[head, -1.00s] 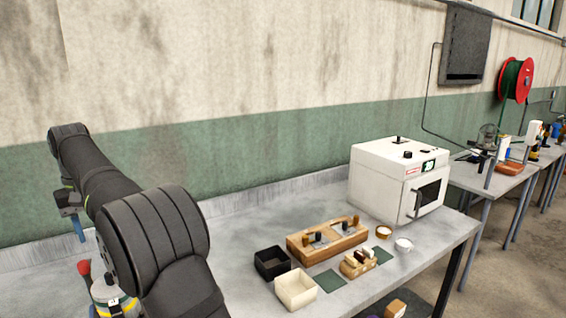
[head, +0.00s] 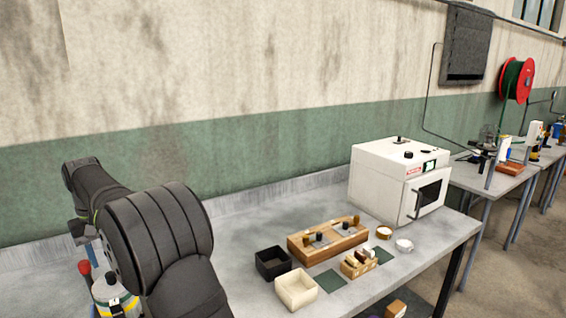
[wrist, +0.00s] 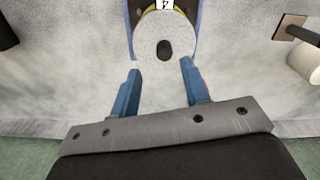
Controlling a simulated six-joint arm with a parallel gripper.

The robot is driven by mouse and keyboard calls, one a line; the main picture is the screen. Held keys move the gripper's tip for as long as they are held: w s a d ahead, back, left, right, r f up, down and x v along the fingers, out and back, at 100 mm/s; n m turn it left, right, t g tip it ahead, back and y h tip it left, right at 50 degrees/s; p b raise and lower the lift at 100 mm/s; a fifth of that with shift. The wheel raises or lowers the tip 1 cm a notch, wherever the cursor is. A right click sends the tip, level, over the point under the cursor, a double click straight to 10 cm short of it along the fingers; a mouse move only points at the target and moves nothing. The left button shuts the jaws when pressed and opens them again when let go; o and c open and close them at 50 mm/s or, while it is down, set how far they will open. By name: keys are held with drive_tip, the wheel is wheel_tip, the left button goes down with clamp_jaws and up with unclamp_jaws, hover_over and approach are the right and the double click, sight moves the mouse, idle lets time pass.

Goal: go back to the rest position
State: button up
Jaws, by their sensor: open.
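In the head view, my black arm reaches left over the bench, and my gripper (head: 94,248) is mostly hidden behind the arm, with only a bit of blue finger showing. In the wrist view, my gripper (wrist: 159,68) has its two blue fingers apart with nothing held between them. A pale round thing with a dark centre (wrist: 163,28) lies just beyond the fingertips; I cannot tell whether it touches them.
A white bottle-like thing (head: 108,292) stands low beside my arm. On the bench are a black box (head: 272,264), a cream box (head: 296,290), a wooden block rack (head: 325,240) and a white oven (head: 385,180). The bench's back left looks clear.

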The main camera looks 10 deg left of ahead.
drive_tip(key=w+d+r, duration=0.6)
drive_tip(key=d, duration=0.5)
drive_tip(key=w+d+f, duration=0.2)
drive_tip(key=d+f, duration=0.6)
drive_tip(key=d, duration=0.3)
drive_tip(key=w+d+f, duration=0.2)
drive_tip(key=d+f, duration=0.5)
drive_tip(key=d, duration=0.5)
drive_tip(key=shift+n, duration=0.4)
drive_tip(key=shift+s+a+f, duration=0.25)
drive_tip(key=shift+a+f, duration=0.5)
drive_tip(key=shift+a, duration=0.15)
drive_tip(key=shift+s+a+f, duration=0.2)
drive_tip(key=shift+a+f, duration=0.5)
drive_tip(key=shift+a, duration=0.2)
